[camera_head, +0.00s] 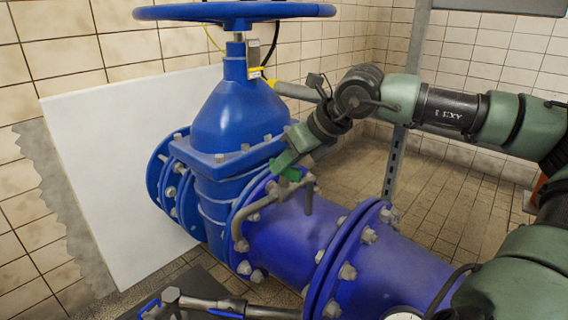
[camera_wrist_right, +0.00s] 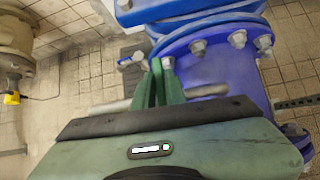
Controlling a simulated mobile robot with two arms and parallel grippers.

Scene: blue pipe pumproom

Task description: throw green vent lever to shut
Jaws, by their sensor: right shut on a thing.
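The green vent lever (camera_head: 283,162) sits on a thin bent grey pipe (camera_head: 262,208) at the side of the big blue valve body. My right gripper (camera_head: 291,160) reaches down to it from the upper right and is shut on it. In the right wrist view my gripper's two green fingers (camera_wrist_right: 162,72) stand close together in front of the thin pipe (camera_wrist_right: 112,108). The fingers hide most of the lever there, so its exact angle cannot be told. My left gripper is not in view.
A blue handwheel (camera_head: 235,11) tops the valve. The blue flanged pipe (camera_head: 300,235) runs to the lower right, with protruding bolts. A lower fitting with blue parts (camera_head: 205,305) lies at the bottom. A white panel (camera_head: 105,140) leans behind. A metal post (camera_head: 394,165) stands right.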

